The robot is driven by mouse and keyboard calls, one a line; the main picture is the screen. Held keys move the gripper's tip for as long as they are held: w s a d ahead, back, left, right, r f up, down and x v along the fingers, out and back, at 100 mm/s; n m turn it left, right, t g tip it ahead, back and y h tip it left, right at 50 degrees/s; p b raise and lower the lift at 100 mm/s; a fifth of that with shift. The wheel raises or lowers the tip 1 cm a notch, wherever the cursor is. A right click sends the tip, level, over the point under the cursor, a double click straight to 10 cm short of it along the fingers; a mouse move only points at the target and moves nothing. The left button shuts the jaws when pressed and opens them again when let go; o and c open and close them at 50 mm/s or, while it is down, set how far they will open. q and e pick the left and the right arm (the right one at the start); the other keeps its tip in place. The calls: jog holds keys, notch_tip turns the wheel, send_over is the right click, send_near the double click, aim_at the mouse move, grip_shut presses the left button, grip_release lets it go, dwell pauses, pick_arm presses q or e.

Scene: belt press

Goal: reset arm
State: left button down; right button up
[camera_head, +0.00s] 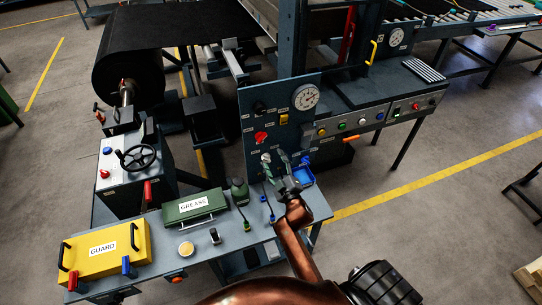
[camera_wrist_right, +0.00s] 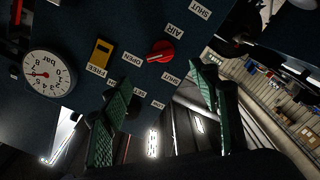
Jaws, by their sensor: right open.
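My right gripper (camera_head: 279,168) is at the end of a copper-coloured arm, low in front of the upright blue control panel (camera_head: 257,108). In the right wrist view its two green-padded fingers (camera_wrist_right: 157,108) stand apart with nothing between them. A red knob (camera_head: 261,138) sits on the panel above the gripper. In the right wrist view the red knob (camera_wrist_right: 161,51) is beyond the fingertips, near labels reading AIR, OPEN and SHUT, and it is not touched. My left gripper is in neither view.
A round gauge (camera_head: 305,97) and a yellow switch (camera_head: 284,119) are on the panel. The bench holds a green GREASE box (camera_head: 195,207), a green bottle (camera_head: 239,190) and a yellow GUARD box (camera_head: 105,250).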

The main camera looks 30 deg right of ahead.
jog(key=shift+s, duration=0.15)
dwell(0.4)
jog(key=s+d+f+m+g, duration=0.1)
jog(key=s+f+m+g, duration=0.4)
jog(key=s+f, duration=0.65)
jog(key=s+a+f+g+y, duration=0.25)
jog(key=s+a+g, duration=0.2)
jog(key=s, duration=0.65)
jog(key=s+a+f+g+y, duration=0.1)
jog(key=s+a+f+g, duration=0.3)
jog(key=s, duration=0.8)
notch_tip(320, 180, down, 32)
jog(key=s+f+g+b, duration=0.1)
jog(key=s+g+b, duration=0.1)
jog(key=b, duration=0.2)
jog(key=s+f+b, duration=0.3)
jog(key=s+f, duration=1.6)
jog(key=f, duration=0.1)
jog(key=shift+a+f+g+y+b, duration=0.15)
jog(key=shift+a+g+y+b, duration=0.2)
jog(key=shift+g+b, duration=0.1)
